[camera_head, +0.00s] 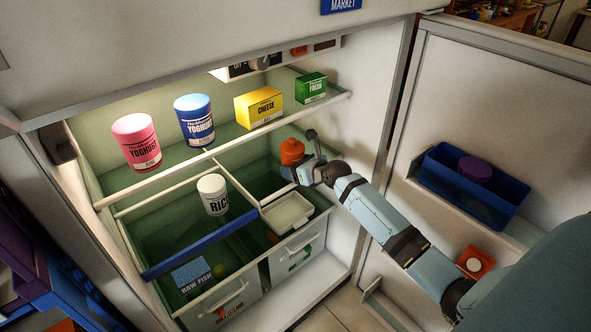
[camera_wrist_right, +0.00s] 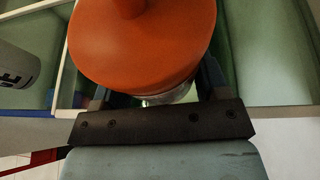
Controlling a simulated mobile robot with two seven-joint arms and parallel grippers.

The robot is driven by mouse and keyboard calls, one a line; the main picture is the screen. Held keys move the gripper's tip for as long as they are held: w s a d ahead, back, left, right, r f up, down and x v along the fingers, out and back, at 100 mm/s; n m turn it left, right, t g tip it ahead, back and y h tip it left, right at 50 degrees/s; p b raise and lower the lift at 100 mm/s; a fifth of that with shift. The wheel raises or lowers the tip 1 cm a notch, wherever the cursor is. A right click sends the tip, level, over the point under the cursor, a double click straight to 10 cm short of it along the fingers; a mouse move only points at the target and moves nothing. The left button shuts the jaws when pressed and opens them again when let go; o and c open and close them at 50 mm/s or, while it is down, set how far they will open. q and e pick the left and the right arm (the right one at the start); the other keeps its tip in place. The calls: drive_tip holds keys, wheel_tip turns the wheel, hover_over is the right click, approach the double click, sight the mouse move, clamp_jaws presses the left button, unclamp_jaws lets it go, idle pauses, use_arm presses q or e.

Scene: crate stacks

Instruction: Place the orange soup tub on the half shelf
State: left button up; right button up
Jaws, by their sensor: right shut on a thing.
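The orange soup tub (camera_head: 292,151) is held upright by my right gripper (camera_head: 301,172) inside the fridge, right of centre, below the upper shelf's front edge. In the right wrist view the orange tub (camera_wrist_right: 143,45) fills the space between the fingers, its knobbed lid towards the camera. A shelf with a blue front edge (camera_head: 200,245), seemingly the half shelf, spans the left part of the fridge, to the left of and below the tub. A white rice tub (camera_head: 212,194) stands near its right end. The tub is apart from this shelf. My left gripper is not in view.
The upper shelf (camera_head: 225,147) holds pink yoghurt (camera_head: 137,141), blue yoghurt (camera_head: 194,119), cheese (camera_head: 258,107) and a green box (camera_head: 311,88). A pale tray (camera_head: 287,213) sits right of the blue edge. The blue-edged shelf looks clear left of the rice. The open door (camera_head: 480,120) stands right.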

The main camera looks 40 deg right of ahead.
drive_tip(key=shift+r, duration=0.15)
drive_tip(key=o, duration=1)
drive_tip(key=shift+f, duration=0.2)
drive_tip(key=shift+r, duration=0.1)
drive_tip(key=shift+s+r, duration=0.2)
drive_tip(key=shift+s, duration=0.1)
drive_tip(key=p+v, duration=0.4)
drive_tip(key=v, duration=0.7)
drive_tip(key=s+a+f+m, duration=0.2)
drive_tip(key=s+a+m, duration=0.5)
drive_tip(key=a+m, duration=0.2)
drive_tip(key=s+a+f+m+g+y, duration=0.1)
drive_tip(key=s+a+m, duration=0.6)
drive_tip(key=m, duration=0.7)
drive_tip(key=s+a+f+m, duration=0.3)
drive_tip(key=s+a+m, duration=0.5)
drive_tip(key=a+m, duration=0.3)
drive_tip(key=shift+a+f+m+g+y, duration=0.2)
drive_tip(key=shift+a+m+g+y, duration=0.05)
drive_tip(key=shift+m+g+y, duration=0.15)
